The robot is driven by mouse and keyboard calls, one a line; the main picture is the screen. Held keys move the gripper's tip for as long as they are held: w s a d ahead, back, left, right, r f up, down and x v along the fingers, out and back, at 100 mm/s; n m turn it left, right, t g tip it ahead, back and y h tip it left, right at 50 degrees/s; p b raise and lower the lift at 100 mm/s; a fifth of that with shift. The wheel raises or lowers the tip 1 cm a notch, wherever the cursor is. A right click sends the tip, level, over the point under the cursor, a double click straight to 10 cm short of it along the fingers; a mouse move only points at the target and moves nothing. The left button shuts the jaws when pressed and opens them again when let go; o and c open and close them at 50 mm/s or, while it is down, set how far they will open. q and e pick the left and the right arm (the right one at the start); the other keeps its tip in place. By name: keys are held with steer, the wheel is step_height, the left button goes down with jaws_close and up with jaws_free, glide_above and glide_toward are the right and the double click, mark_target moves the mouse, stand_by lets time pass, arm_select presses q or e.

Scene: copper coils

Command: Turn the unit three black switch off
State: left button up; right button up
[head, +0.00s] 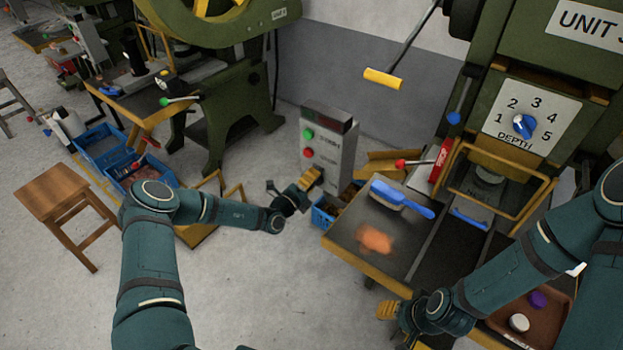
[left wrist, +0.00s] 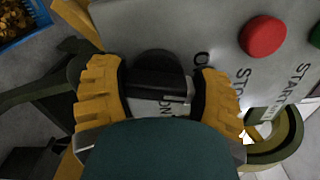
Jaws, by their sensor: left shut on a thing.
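The black switch (left wrist: 157,62) is a round dark knob with a bar-shaped handle on the grey control box (head: 322,150). My left gripper (head: 309,181) reaches the lower front of that box. In the left wrist view its two yellow ridged fingers (left wrist: 160,88) stand on either side of the switch handle and are shut on it. In the head view the gripper hides the switch. My right gripper (head: 388,310) is low, near the table's front; its jaw state is unclear.
The box also has a green button (head: 308,134) and a red button (head: 307,153). A blue bin (head: 325,213) stands beside the box. The press table (head: 345,238) at right holds a blue brush (head: 402,198) and an orange-brown patch. A wooden stool (head: 62,198) stands left.

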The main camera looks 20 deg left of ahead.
arm_select(q)
steer(key=shift+f+n, duration=0.2)
steer(key=shift+n, duration=1.3)
steer(key=o, duration=1.2)
steer(key=shift+r, duration=0.1)
steer(key=shift+s, duration=0.1)
steer(key=v, duration=1.2)
